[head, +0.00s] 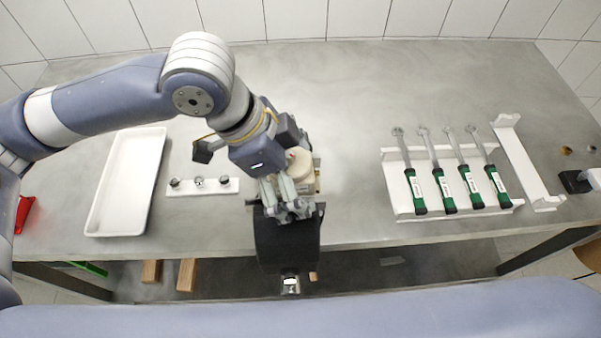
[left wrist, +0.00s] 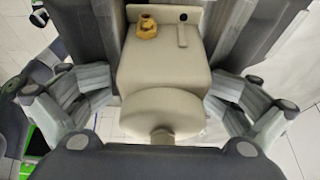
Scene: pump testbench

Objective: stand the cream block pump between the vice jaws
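The cream block pump (head: 301,168) is partly hidden behind my left gripper (head: 287,203) in the head view. In the left wrist view the pump (left wrist: 165,70) shows its block body, a round cream part nearer the camera, a brass fitting and a small dark hole. The dark vice (head: 287,240) stands at the table's front edge. In the left wrist view its dark jaws (left wrist: 92,35) flank the pump body; I cannot tell whether both touch it. My left gripper's fingers are spread wide on both sides of the pump, apart from it. My right gripper is not in view.
A white tray (head: 126,185) and a white strip with small fittings (head: 202,186) lie to the left. A white rack (head: 405,205) with several green-handled wrenches and a white angled holder (head: 526,165) are at right. The back middle of the table is clear.

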